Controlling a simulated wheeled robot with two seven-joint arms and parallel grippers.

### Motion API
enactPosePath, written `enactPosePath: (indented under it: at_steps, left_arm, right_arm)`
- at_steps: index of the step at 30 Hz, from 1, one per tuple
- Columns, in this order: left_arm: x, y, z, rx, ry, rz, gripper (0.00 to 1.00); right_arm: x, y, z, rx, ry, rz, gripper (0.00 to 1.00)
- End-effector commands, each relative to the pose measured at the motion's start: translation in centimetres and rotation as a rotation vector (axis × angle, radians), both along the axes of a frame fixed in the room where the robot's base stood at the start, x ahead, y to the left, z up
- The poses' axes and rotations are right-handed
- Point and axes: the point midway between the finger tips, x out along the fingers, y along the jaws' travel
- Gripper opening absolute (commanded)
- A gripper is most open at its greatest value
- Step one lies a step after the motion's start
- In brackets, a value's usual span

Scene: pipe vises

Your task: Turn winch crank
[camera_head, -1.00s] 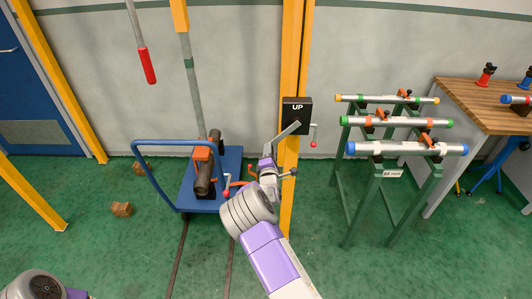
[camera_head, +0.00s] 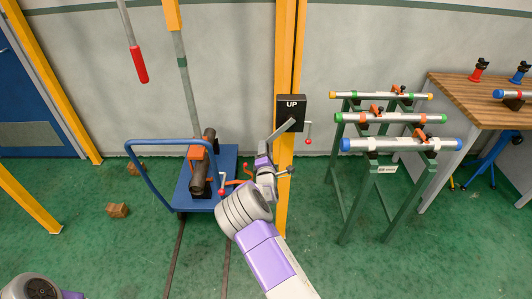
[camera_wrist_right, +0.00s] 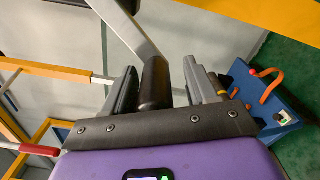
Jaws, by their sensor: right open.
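The winch is a black box marked UP (camera_head: 291,112) on a yellow post. Its grey crank arm (camera_head: 283,131) slants down and left from the box; it also shows in the right wrist view (camera_wrist_right: 122,24). My right gripper (camera_head: 264,161) is at the lower end of the crank. In the right wrist view, the black crank handle (camera_wrist_right: 155,84) stands between the two open fingers of my right gripper (camera_wrist_right: 160,75), with narrow gaps beside it. In the head view the gripper hides the handle. My left gripper is out of view.
A blue cart (camera_head: 229,165) carrying a dark pipe (camera_head: 209,162) stands left of the post. A green rack (camera_head: 375,195) with pipes and a wooden bench (camera_head: 470,100) stand at the right.

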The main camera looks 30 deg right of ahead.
Motion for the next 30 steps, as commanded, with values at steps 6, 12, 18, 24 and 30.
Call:
enactPosePath:
  at_steps: [6,12,18,24,30]
  left_arm:
    - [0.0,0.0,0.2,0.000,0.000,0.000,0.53]
    - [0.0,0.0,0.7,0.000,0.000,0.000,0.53]
    - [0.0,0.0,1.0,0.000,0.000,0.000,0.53]
    - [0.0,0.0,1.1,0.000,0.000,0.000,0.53]
    - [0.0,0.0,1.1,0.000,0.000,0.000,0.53]
  right_arm:
    - [-1.0,0.6,0.2,0.001,-0.001,0.001,0.57]
    - [-3.6,1.9,0.1,0.000,0.002,0.001,0.57]
    - [-5.8,3.0,0.1,0.000,0.002,0.001,0.57]
    - [-6.8,3.4,0.0,0.000,0.001,0.000,0.57]
    - [-6.8,3.4,0.0,0.000,0.000,0.000,0.57]
